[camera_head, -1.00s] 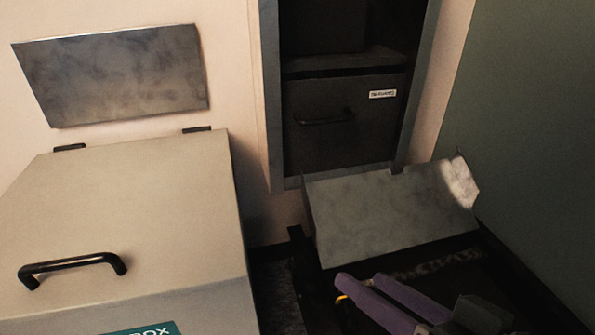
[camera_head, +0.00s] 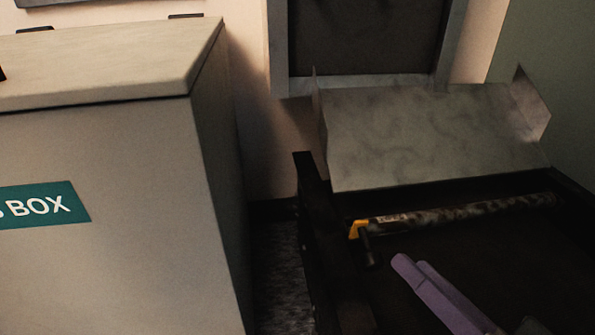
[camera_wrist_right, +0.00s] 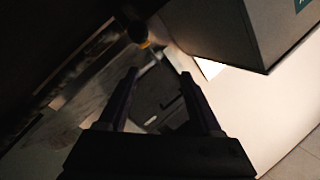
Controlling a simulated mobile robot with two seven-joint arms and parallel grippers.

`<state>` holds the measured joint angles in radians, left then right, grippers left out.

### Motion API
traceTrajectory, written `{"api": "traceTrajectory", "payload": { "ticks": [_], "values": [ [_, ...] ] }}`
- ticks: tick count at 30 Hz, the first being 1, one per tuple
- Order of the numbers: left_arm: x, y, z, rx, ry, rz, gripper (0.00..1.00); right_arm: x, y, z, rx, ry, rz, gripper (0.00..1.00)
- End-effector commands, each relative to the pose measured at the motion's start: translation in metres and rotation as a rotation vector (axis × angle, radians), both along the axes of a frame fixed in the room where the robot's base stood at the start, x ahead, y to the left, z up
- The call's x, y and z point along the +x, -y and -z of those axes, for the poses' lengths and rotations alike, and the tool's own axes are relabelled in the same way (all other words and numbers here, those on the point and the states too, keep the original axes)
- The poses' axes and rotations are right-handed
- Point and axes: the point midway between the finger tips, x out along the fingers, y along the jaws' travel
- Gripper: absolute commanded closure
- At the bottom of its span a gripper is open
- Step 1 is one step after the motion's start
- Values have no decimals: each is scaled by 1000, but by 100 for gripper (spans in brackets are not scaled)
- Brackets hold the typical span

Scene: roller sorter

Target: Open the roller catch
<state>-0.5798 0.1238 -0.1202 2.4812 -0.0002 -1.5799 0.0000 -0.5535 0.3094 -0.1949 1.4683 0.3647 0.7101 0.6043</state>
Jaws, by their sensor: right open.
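The roller catch (camera_head: 357,229) is a small yellow piece with a dark peg hanging below it. It sits at the left end of a worn, mottled roller (camera_head: 455,211). My right gripper (camera_head: 412,265) has purple fingers and shows below and right of the catch in the head view, apart from it. Its fingers are open and empty in the right wrist view (camera_wrist_right: 158,78). There the yellow of the catch (camera_wrist_right: 144,44) shows beyond the fingertips, under a dark rounded part. My left gripper is in neither view.
A dark frame (camera_head: 312,200) borders the roller on the left. A sloped metal chute (camera_head: 430,135) stands behind the roller, below a framed opening. A large grey box (camera_head: 110,260) with a lid and a teal "BOX" label fills the left. A narrow strip of dark floor lies between.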

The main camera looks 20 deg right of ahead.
Motion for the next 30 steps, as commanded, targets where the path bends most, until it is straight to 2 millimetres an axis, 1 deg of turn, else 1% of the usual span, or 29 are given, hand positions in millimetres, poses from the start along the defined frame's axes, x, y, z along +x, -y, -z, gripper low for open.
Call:
{"api": "traceTrajectory", "payload": {
  "ticks": [1,7,8,9,12,15,18,22,30],
  "values": [
    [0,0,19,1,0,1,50,0,0,22,0,-1,0,34],
    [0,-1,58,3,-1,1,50,0,-1,68,-1,-1,-1,34],
    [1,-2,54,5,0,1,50,11,-2,58,1,7,0,34],
    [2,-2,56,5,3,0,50,21,-3,56,0,8,0,34],
    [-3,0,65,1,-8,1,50,42,-4,56,-1,7,0,34],
    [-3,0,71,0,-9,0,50,58,-6,55,-2,6,0,34],
    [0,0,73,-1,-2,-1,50,68,-7,54,-3,3,0,34],
    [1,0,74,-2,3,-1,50,74,-7,53,-2,1,-1,34],
    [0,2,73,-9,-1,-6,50,75,-8,52,-1,-1,-1,34]
  ]
}}
